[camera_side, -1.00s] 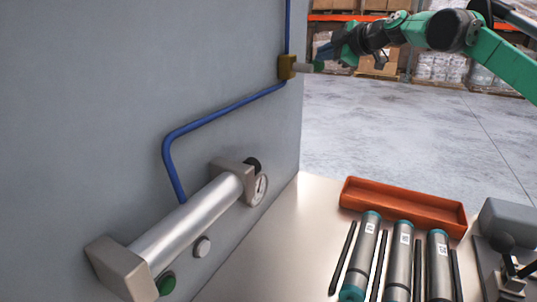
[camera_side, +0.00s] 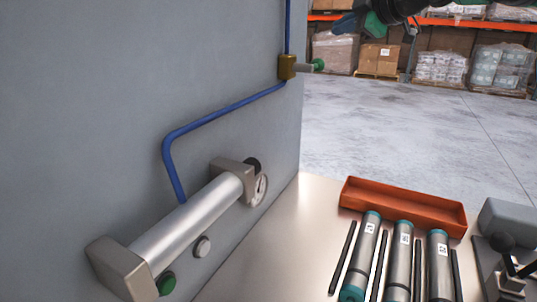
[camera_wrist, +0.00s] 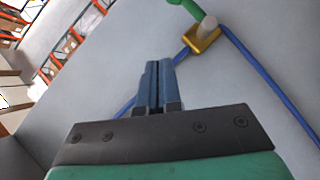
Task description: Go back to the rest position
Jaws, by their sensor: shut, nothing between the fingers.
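My gripper (camera_wrist: 158,85) shows in the wrist view with its two blue fingers together and nothing between them. In the side view my gripper (camera_side: 346,24) is at the top edge, above and to the right of the brass valve, and most of my arm is out of the picture. The brass valve (camera_side: 287,67) with a green-tipped handle (camera_side: 318,65) sits on the blue pipe at the wall's right edge. The valve also shows in the wrist view (camera_wrist: 203,40), beyond the fingertips and apart from them.
A metal cylinder housing (camera_side: 190,222) with a gauge (camera_side: 260,190) is on the grey wall. On the bench are an orange tray (camera_side: 400,205), several teal-ended cylinders (camera_side: 402,260) between dark bars, and a grey device (camera_side: 508,225) at the right. Pallets stand far back.

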